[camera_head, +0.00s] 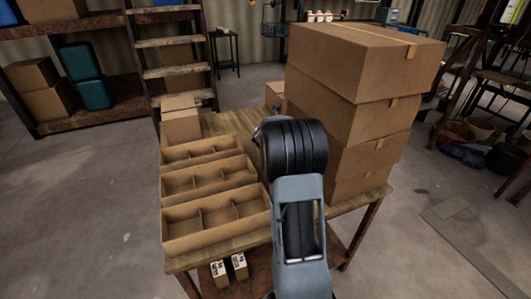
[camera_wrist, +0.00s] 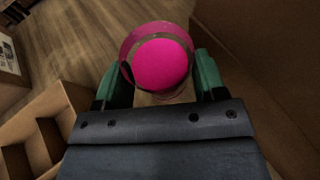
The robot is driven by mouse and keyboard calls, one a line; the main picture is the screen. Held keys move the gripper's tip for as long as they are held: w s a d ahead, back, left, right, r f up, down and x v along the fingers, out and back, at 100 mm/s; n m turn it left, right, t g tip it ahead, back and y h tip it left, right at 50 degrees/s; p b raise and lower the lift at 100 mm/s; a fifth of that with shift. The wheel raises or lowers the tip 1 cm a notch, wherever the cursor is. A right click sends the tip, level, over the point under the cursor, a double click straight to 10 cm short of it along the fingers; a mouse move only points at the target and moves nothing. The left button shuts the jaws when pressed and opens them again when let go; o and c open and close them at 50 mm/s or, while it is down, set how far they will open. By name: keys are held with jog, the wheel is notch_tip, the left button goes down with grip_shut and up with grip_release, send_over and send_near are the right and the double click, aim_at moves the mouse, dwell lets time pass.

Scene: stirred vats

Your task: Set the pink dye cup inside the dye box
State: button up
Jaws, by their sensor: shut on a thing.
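The pink dye cup (camera_wrist: 162,62) is in the wrist view, round and bright pink inside a thin see-through rim. My gripper (camera_wrist: 160,85) has its green-tipped fingers on both sides of the cup and is shut on it. In the head view my arm and wrist hide the cup and the fingers, above the wooden table beside the stacked cartons. I cannot tell which container is the dye box; open cardboard boxes with dividers (camera_head: 215,213) stand in a row on the left of the table.
A tall stack of closed cartons (camera_head: 345,110) stands close to the right of my arm. Small boxes (camera_head: 181,125) sit at the table's back left. The wooden table (camera_head: 240,121) shows some bare top behind the divided boxes. Shelves stand behind.

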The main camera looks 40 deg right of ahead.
jog(key=shift+f+b, duration=1)
jog(key=shift+f, duration=2.5)
jog(key=shift+f, duration=0.2)
jog(key=o, duration=1)
jog(key=shift+r, duration=0.15)
